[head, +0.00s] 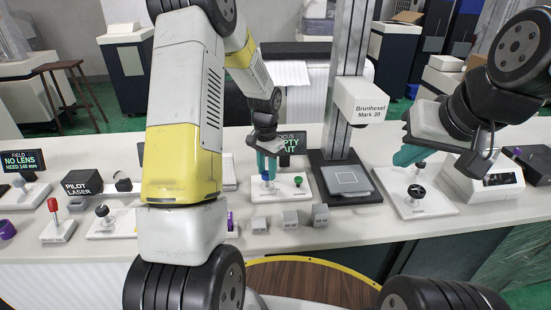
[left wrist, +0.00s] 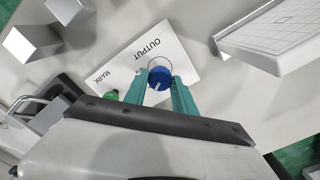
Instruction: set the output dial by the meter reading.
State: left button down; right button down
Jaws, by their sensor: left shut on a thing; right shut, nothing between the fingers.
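The output dial is a blue knob (head: 267,186) on a white plate (head: 300,193), beside a green button (head: 298,181). In the left wrist view the plate (left wrist: 180,75) reads OUTPUT and MARK, and the blue dial (left wrist: 159,77) has a pale pointer line. My left gripper (head: 267,167) points down with its teal fingers shut on the dial; the fingers (left wrist: 160,88) flank it in the wrist view. My right gripper (head: 407,155) is shut and empty above a white plate at the right.
A machine labelled Brunhexel Mark 30 (head: 361,107) rises over a grey plate (head: 347,180) right of the dial. Small grey blocks (head: 290,218) sit in front. A black knob (head: 416,191) stands on the right plate (head: 430,207). A FOCUS screen (head: 291,143) is partly hidden behind my left gripper.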

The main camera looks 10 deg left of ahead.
aim_at(267, 173)
pick_arm(q)
jog(key=shift+n, duration=0.3)
jog(key=n, duration=0.5)
jog(key=shift+n, duration=0.3)
jog(key=n, duration=0.5)
jog(key=shift+n, duration=0.3)
jog(key=c, duration=1)
grip_release()
jog(key=shift+r, duration=3.95)
